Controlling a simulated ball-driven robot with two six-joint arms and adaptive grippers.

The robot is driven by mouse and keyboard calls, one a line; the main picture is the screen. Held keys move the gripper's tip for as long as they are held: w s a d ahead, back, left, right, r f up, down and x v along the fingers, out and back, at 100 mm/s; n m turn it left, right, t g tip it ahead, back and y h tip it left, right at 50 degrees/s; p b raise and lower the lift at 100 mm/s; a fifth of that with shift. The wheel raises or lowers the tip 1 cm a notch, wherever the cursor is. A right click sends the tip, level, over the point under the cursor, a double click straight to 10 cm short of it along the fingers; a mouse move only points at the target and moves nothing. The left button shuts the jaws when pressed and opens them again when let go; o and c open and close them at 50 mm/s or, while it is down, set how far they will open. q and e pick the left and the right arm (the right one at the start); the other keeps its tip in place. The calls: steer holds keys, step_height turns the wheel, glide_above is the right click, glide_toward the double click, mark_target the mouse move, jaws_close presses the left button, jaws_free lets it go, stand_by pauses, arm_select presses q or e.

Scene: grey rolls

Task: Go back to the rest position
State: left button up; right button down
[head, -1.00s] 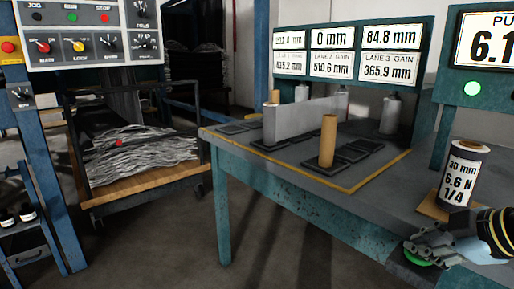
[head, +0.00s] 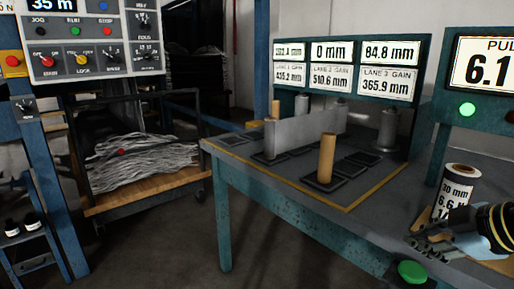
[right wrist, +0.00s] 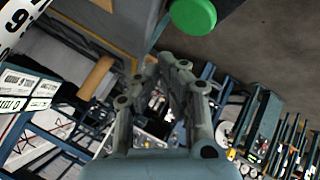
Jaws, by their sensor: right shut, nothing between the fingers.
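My right gripper (head: 424,245) is at the lower right of the head view, above the front edge of the teal bench and in front of the labelled roll. In the right wrist view its fingers (right wrist: 160,66) are closed together with nothing between them. A round green button (head: 412,272) sits at the bench front, just below and apart from the fingers; it also shows at the top of the right wrist view (right wrist: 193,15). My left gripper is in neither view.
The teal bench (head: 240,183) holds a tan roll (head: 326,158), grey rolls and display panels. A cart (head: 150,190) and control panel (head: 90,50) are left; open floor lies between.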

steer(key=s+a+f+m+g+h, duration=0.1)
steer(key=s+f+m+g+h, duration=0.15)
steer(key=s+m, duration=0.7)
steer(key=s+a+f+m+g+h, duration=0.2)
steer(key=s+f+m+g, duration=0.1)
steer(key=s, duration=1.4)
steer(key=s+d+f+g, duration=0.1)
steer(key=s+f, duration=0.1)
steer(key=f, duration=1.2)
steer(key=s+d+f, duration=0.1)
steer(key=d+f, duration=0.1)
steer(key=f, duration=1.2)
steer(key=s+f+g, duration=0.1)
steer(key=s+f, duration=1.2)
steer(key=s, duration=0.5)
steer(key=shift+d+f, duration=0.3)
steer(key=shift+d, duration=0.05)
steer(key=shift+m+g, duration=0.25)
